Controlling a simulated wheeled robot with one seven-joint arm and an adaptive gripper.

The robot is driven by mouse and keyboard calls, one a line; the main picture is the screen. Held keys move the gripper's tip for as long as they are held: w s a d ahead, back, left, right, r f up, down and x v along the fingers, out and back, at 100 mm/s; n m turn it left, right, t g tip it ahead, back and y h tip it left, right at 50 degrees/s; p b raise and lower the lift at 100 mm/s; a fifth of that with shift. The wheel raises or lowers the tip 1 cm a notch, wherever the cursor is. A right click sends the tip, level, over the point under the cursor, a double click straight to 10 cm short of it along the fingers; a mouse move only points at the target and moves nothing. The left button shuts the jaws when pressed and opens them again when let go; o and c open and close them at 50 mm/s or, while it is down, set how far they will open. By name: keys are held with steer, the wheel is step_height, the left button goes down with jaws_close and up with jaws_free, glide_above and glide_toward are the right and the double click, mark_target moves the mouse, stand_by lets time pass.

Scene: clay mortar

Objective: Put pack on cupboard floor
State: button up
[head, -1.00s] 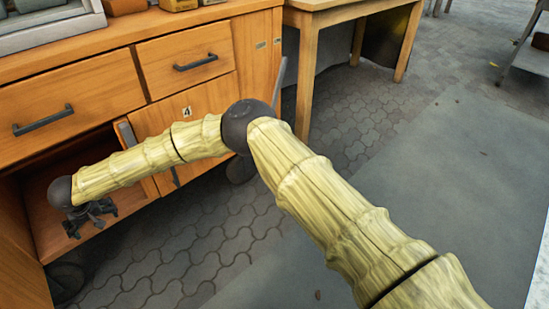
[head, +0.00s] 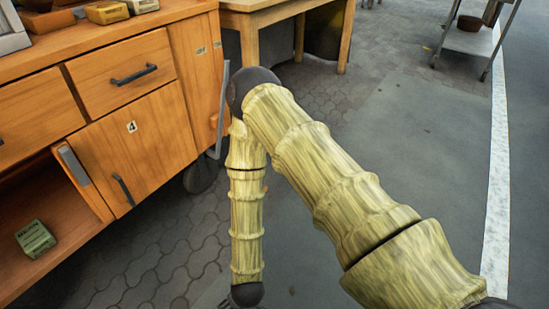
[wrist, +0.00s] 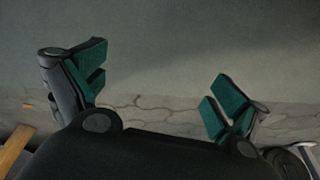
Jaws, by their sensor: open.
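A small green pack (head: 35,239) with printed lettering sits on the floor of the open cupboard compartment (head: 60,228), at the lower left of the head view. My gripper is almost wholly cut off at the bottom edge of the head view, out in front of the cupboard and well to the right of the pack. In the wrist view my gripper (wrist: 165,97) shows two green-padded fingers spread wide apart. Nothing is between them, only grey ground and paving beyond.
The wooden cupboard has drawers (head: 122,70) and a door marked 4 (head: 138,148). Yellowish packs (head: 107,12) lie on its top. A wooden table (head: 270,12) stands behind it and a metal trolley (head: 468,40) at the far right. The paving in front is open.

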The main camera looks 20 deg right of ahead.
steer(key=s+d+r+m+g+h, duration=0.1)
steer(key=s+d+r+m+g, duration=0.2)
steer(key=s+d, duration=1.2)
steer(key=shift+s+d+r, duration=0.4)
steer(key=shift+d+r, duration=0.25)
steer(key=shift+r, duration=0.25)
